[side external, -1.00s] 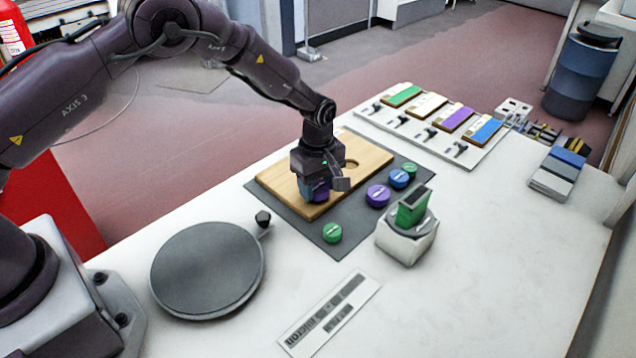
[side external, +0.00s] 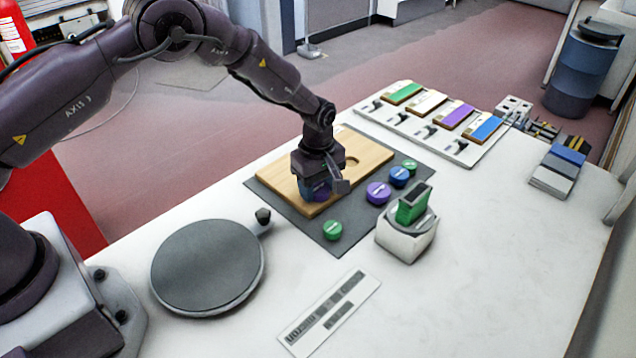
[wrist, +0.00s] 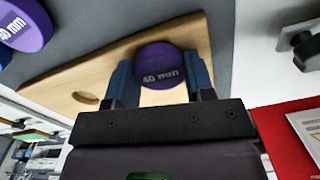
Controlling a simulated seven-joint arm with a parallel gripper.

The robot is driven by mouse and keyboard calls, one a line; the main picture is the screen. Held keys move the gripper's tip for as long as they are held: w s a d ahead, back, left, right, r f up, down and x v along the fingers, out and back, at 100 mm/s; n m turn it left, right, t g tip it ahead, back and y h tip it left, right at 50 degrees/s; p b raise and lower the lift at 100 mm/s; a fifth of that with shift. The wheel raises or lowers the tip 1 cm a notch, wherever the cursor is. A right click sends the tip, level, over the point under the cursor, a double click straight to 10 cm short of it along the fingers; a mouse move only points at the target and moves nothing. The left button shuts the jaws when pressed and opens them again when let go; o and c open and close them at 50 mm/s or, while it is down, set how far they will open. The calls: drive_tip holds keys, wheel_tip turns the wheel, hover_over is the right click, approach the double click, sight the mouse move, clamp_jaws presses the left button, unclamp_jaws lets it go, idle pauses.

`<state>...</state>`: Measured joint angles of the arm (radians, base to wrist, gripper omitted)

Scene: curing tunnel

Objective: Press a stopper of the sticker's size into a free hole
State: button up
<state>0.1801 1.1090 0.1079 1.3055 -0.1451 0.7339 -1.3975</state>
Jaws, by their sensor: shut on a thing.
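My gripper (side external: 320,188) is over the near left part of the wooden board (side external: 278,178). In the wrist view its two fingers are shut on a purple stopper (wrist: 162,66) marked 40 mm. The stopper is at the board; the fingers hide its lower edge, so I cannot tell how deep it sits. An empty round hole (side external: 351,163) shows to the right in the board, and also in the wrist view (wrist: 86,98). Loose on the grey mat are another purple stopper (side external: 378,193), also marked 40 mm, a blue one (side external: 399,177) and two green ones (side external: 332,230). I cannot make out a sticker.
A white block with a green upright piece (side external: 413,207) stands right of the mat. A round grey plate (side external: 207,268) and a printed strip (side external: 330,313) lie in front. A rack of coloured panels (side external: 430,123) is at the back. The table's right front is clear.

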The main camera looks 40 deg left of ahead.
drive_tip(key=shift+f, duration=0.2)
drive_tip(key=o, duration=1.4)
drive_tip(key=shift+r, duration=3.55)
